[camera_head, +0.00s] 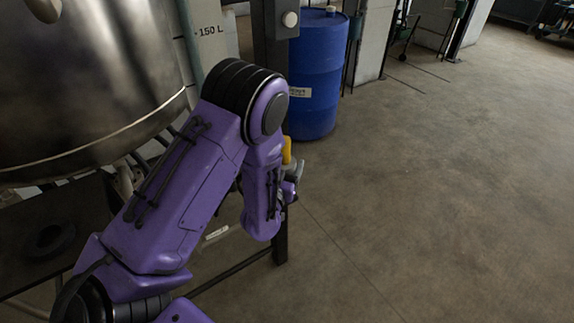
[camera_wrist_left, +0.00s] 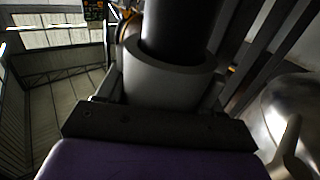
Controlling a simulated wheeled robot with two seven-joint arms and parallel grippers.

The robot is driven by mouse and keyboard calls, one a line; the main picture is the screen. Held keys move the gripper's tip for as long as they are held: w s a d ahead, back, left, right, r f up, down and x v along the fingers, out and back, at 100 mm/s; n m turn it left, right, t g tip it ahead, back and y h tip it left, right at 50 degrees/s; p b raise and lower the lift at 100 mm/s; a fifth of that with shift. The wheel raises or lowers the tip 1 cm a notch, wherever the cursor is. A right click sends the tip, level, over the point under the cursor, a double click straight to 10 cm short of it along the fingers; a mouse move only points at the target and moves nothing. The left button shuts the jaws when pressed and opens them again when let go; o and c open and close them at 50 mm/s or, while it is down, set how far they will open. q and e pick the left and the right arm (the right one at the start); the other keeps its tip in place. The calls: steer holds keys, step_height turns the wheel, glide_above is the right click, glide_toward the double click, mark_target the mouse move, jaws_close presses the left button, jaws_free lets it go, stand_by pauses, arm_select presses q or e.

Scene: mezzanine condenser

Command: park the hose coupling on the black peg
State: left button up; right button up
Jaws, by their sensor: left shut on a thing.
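My left arm comes in from the left in the head view and hides most of what its gripper (camera_head: 291,187) is on. In the left wrist view the gripper is shut on a thick grey collar (camera_wrist_left: 165,84), which looks like the hose coupling. A black cylinder (camera_wrist_left: 180,30) stands in the mouth of this collar. I cannot tell whether it is the peg or the hose. In the head view a small grey part (camera_head: 296,168) and a yellow part (camera_head: 287,150) show just past the arm. My right gripper is not in view.
A large steel vessel (camera_head: 75,70) stands at the left, above a dark frame. A dark post (camera_head: 271,45) rises behind my arm. A blue drum (camera_head: 318,75) stands behind it. The concrete floor (camera_head: 440,190) to the right is clear.

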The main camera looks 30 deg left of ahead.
arm_select(q)
steer(key=shift+f+b, duration=1.6)
steer(key=shift+f, duration=0.4)
steer(key=o, duration=1.5)
steer(key=shift+r, duration=0.1)
steer(key=shift+c, duration=0.2)
steer(key=b+v, duration=0.1)
steer(key=v, duration=0.9)
steer(key=shift+s, duration=0.25)
steer(key=shift+d, duration=0.1)
